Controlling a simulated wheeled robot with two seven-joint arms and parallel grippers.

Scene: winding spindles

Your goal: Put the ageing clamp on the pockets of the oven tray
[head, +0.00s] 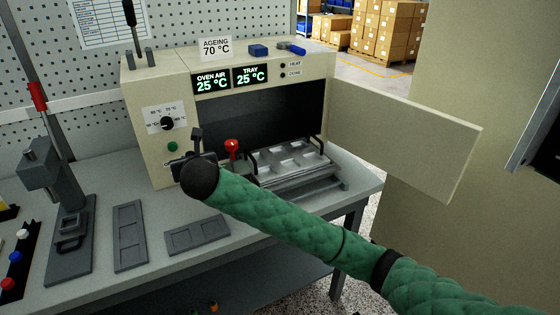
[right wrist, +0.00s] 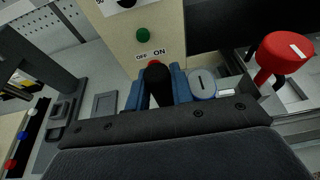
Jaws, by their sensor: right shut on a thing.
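The oven tray (head: 290,182) sits at the mouth of the open oven, its metal pockets facing up. My right gripper (head: 197,150) is left of the tray, in front of the oven's control panel. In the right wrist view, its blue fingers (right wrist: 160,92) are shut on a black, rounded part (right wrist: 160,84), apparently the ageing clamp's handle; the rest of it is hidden. A red knob (right wrist: 285,52) stands to its right; it also shows in the head view (head: 232,146) by the tray's left end. I cannot tell whether knob and black part are joined. My left gripper is out of view.
The oven door (head: 405,135) is swung open to the right. A grey press (head: 70,200) stands at the left of the bench. Flat grey plates (head: 130,237) (head: 197,236) lie on the bench front. A green button (head: 172,146) is on the oven panel.

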